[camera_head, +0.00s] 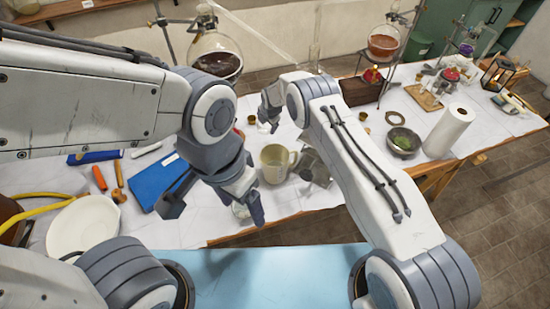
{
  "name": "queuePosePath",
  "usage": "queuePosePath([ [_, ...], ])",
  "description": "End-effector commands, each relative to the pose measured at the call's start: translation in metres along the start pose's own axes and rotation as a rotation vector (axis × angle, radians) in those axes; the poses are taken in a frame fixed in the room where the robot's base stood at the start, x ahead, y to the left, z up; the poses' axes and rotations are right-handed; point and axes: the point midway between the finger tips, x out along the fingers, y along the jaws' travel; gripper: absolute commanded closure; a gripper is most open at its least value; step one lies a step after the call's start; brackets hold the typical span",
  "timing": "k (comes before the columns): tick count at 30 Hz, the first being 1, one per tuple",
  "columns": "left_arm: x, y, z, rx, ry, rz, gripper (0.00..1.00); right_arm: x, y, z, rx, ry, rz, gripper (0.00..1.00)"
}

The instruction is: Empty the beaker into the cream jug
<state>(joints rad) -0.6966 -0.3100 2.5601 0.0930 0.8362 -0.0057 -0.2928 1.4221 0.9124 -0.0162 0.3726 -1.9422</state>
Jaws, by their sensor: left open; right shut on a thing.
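The cream jug (274,164) stands upright on the white-covered table in the middle, its handle on the right. My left gripper (213,211) is open and empty, its fingers spread over the near table edge, left of and nearer than the jug. My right gripper (268,113) is beyond the jug and small in view, partly hidden by its own wrist. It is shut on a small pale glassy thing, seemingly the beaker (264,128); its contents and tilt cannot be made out. Another small clear glass piece (240,211) shows between my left fingers.
A blue book (155,182) and a white plate (84,226) lie at left. A grey angular object (316,168) is right of the jug, partly behind my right arm. A round flask (216,60) stands behind. A mortar (403,143) and paper roll (448,132) stand at right.

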Motion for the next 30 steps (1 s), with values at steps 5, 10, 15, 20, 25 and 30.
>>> queuePosePath([
  [5,0.019,-0.001,0.001,0.002,0.000,0.000,0.22,0.004,0.001,0.000,-0.001,0.010,-0.022,0.78],
  [10,0.032,-0.002,0.002,0.002,0.000,0.000,0.22,0.004,0.002,0.001,-0.002,0.020,-0.045,0.78],
  [15,0.045,-0.003,0.002,0.000,0.000,0.000,0.22,0.006,0.004,0.001,-0.002,0.028,-0.063,0.78],
  [20,0.058,-0.004,0.003,-0.001,0.000,0.000,0.22,0.007,0.006,0.002,-0.002,0.035,-0.080,0.78],
  [25,0.071,-0.005,0.004,-0.003,0.000,0.000,0.22,0.007,0.007,0.002,-0.002,0.043,-0.098,0.78],
  [30,0.084,-0.006,0.004,-0.005,0.000,0.000,0.22,0.007,0.007,0.002,-0.002,0.051,-0.117,0.78],
])
